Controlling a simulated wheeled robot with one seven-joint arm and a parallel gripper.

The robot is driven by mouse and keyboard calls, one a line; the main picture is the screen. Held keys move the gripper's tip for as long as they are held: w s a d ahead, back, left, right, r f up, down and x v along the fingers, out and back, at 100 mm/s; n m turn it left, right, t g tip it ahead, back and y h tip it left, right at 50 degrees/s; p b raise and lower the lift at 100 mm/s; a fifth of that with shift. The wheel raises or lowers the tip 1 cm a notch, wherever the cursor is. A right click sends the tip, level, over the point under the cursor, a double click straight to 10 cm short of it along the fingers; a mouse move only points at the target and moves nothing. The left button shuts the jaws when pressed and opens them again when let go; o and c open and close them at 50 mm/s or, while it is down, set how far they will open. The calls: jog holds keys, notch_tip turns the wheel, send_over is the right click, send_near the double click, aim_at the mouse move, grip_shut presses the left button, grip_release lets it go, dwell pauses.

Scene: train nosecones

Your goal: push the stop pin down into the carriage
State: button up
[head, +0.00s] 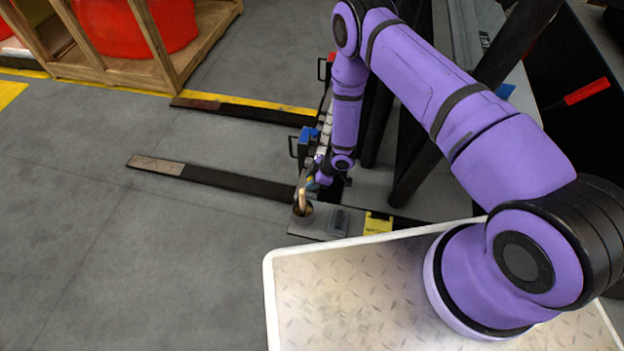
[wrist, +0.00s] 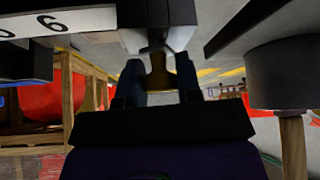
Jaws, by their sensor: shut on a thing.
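My gripper (wrist: 158,82) is shut on a brass-coloured stop pin (wrist: 157,76), with a dark finger on each side of it. The pin meets a pale and black block, seemingly the carriage (wrist: 160,37), beside a white scale strip (wrist: 45,24) marked with numbers. I cannot tell how deep the pin sits. In the head view my gripper (head: 319,182) is small, low beside the rail, and the pin cannot be made out there.
A blue and black block (head: 307,138) is on the rail behind. Dark forks (head: 215,180) extend left over open floor.

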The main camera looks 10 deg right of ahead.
jog(key=shift+f, duration=0.25)
jog(key=o, duration=1)
jog(key=shift+r, duration=0.1)
jog(key=v, duration=1)
jog(key=shift+d+r, duration=0.2)
jog(key=shift+r, duration=0.05)
